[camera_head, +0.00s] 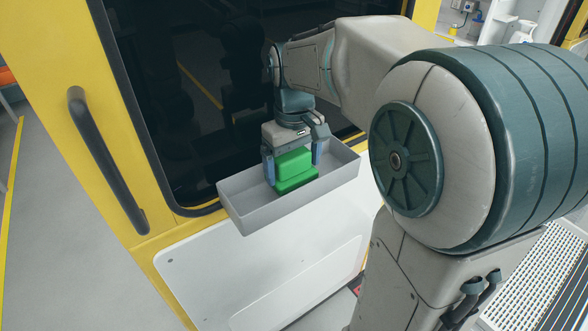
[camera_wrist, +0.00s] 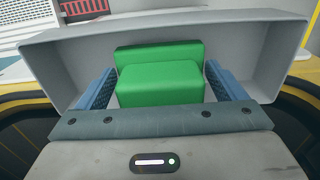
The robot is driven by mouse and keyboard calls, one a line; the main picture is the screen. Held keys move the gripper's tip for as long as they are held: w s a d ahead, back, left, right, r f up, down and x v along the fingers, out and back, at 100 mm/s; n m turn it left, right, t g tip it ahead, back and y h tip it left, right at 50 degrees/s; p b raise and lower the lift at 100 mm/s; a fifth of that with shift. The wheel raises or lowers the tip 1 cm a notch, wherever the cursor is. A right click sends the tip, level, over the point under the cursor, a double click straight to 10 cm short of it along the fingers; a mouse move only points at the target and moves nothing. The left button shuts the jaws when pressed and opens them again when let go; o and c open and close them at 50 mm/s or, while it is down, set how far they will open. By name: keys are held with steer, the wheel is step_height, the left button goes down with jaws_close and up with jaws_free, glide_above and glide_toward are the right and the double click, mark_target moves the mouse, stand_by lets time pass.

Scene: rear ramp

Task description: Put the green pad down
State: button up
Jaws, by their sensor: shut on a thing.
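The green pad (camera_head: 294,168) is a bright green block with a stepped shape. My gripper (camera_head: 292,161) points down and is shut on it, with one blue finger on each side. The pad is inside the grey tray (camera_head: 243,220), between its walls. In the wrist view the pad (camera_wrist: 160,85) sits between the blue fingers, with the tray wall (camera_wrist: 60,65) around it. Whether the pad's underside touches the tray floor is hidden.
The tray is fixed at a white panel (camera_head: 250,265) below a dark window (camera_head: 190,90) in a yellow frame. A dark grab handle (camera_head: 105,165) stands to the left. The tray's left end is empty. My own arm fills the right side.

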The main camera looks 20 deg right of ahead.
mark_target(294, 155)
steer(key=shift+f, duration=1.2)
steer(key=shift+f, duration=0.1)
steer(key=o, duration=0.6)
step_height(294, 155, up, 11)
steer(key=shift+r, duration=0.5)
steer(key=s+f+m+t, duration=0.1)
steer(key=s+f, duration=0.3)
steer(key=s+f+m+t, duration=0.1)
steer(key=s+f, duration=0.3)
steer(key=s, duration=0.1)
steer(key=s+f+m+t, duration=0.1)
steer(key=s+f, duration=0.4)
steer(key=shift+m, duration=0.3)
